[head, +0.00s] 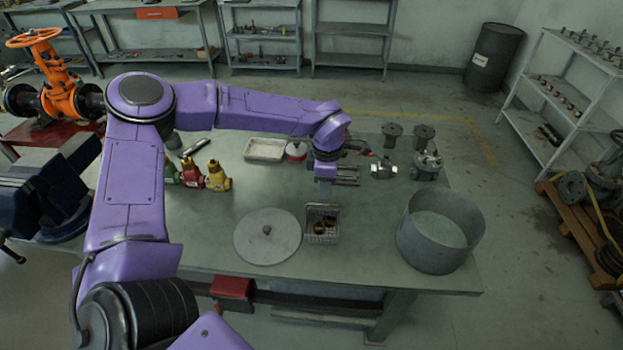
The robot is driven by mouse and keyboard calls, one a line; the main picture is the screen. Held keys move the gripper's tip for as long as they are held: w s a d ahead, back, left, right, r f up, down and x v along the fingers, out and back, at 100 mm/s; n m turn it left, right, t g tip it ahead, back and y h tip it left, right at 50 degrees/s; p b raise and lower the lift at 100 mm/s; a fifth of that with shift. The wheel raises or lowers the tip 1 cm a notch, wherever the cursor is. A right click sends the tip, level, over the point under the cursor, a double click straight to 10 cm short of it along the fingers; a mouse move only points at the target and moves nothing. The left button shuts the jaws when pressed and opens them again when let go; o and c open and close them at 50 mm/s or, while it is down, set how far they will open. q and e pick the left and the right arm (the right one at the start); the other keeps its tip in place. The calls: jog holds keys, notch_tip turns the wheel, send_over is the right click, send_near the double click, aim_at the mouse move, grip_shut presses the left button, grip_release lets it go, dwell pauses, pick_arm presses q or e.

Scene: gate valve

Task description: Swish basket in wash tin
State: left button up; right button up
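The wire basket (322,238) stands on the table just right of a round grey lid, with small brownish parts inside it. The wash tin (440,232) is a large round grey open tin at the right end of the table, apart from the basket. My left gripper (352,175) is at the end of the purple arm, behind the basket in the picture. Its two dark fingers point right and are apart, with nothing seen between them. My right gripper is not in view.
The round lid (267,248) lies flat left of the basket. The table (365,245) is bare between basket and tin.

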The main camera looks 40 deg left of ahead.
aim_at(323, 205)
pick_arm(q)
jog(key=shift+a+r, duration=0.15)
jog(key=shift+a, duration=0.2)
notch_tip(323, 205, down, 4)
jog(key=b, duration=0.4)
jog(key=shift+d, duration=0.15)
jog(key=shift+f+b, duration=0.65)
jog(key=shift+f, duration=0.85)
jog(key=shift+p, duration=0.3)
grip_shut()
jog(key=shift+r, duration=0.15)
